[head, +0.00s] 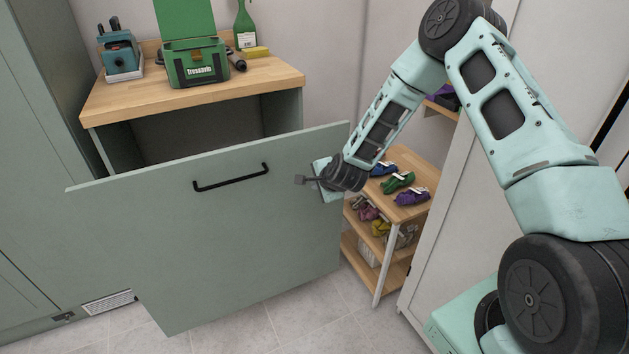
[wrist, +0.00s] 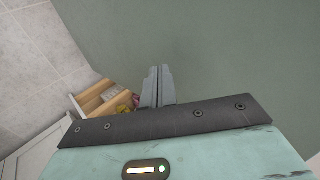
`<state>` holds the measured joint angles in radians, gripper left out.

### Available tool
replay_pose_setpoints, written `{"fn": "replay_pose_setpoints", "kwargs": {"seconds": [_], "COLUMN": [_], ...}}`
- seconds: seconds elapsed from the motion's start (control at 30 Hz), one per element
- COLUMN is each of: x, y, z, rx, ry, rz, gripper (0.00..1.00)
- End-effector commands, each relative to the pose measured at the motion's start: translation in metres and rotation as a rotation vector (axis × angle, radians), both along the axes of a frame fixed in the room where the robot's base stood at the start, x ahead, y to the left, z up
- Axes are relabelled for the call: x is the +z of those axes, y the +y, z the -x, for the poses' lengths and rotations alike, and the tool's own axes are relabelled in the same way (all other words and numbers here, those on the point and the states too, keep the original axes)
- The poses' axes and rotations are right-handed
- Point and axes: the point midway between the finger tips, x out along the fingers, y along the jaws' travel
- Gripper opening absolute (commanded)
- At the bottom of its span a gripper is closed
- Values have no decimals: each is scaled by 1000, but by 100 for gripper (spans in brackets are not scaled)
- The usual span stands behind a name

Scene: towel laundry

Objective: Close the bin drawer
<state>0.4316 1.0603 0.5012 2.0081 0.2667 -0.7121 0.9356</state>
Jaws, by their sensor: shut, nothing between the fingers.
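The bin drawer (head: 240,235) is a large grey-green front panel with a black bar handle (head: 231,178) near its top edge. In the head view it stands pulled out from the cabinet, with a dark gap behind it under the worktop. My gripper (head: 300,180) is shut and empty, in front of the panel's right part, to the right of the handle. In the wrist view the closed fingertips (wrist: 160,72) point at the plain green panel (wrist: 225,50). I cannot tell whether they touch it. The handle does not show in the wrist view.
A wooden shelf unit (head: 411,212) with folded coloured cloths stands right of the drawer. Tiled floor (head: 300,325) in front is clear.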

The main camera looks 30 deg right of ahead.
Motion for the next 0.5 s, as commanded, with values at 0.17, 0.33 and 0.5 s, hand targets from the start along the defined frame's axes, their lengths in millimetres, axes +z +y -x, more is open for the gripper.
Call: {"fn": "replay_pose_setpoints", "kwargs": {"seconds": [0.17,0.33,0.5], "x": [0,0,0], "y": [0,0,0], "z": [-14,-17,-16], "rx": [1,0,0], "ry": [2,2,2], "rz": [-1,0,0], "gripper": [0,0,0]}}
